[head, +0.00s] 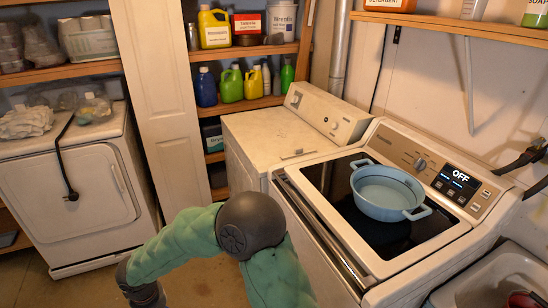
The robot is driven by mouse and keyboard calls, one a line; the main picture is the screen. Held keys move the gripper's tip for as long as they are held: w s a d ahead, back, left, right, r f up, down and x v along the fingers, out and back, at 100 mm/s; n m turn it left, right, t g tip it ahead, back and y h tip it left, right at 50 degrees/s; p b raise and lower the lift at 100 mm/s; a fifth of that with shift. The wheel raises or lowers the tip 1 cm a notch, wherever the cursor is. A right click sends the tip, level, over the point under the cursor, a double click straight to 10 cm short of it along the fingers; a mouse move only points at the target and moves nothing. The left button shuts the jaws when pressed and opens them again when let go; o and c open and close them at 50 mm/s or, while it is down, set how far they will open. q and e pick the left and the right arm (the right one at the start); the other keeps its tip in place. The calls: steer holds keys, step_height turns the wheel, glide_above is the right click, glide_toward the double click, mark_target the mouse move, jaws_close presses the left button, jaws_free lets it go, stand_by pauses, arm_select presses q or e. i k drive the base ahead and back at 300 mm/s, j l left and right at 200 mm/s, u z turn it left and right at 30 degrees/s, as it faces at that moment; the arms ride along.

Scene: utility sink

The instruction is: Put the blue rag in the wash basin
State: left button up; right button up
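A light blue round wash basin (384,191) with two side handles stands upright on the dark glass top of the white machine at right. Its inside looks empty. I cannot make out a blue rag anywhere in the head view. One of my arms, green with a dark round joint, crosses the bottom middle in front of the machines. Neither of my gripper's fingers shows, so both grippers are out of view.
The white machine (458,219) with an "OFF" display carries the basin. A pale sink (490,280) is at bottom right, with a dark reddish item (522,299) partly cut off. A dryer (80,190) stands left. Shelves hold bottles (231,84). Floor is clear at lower left.

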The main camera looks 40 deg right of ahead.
mark_target(382, 201)
steer(key=i+j+z, duration=0.1)
steer(key=i+z, duration=0.15)
steer(key=z, duration=0.25)
steer(key=i+j+z, duration=0.15)
steer(key=z, duration=0.3)
steer(key=i+j+z, duration=0.3)
steer(key=z, duration=0.2)
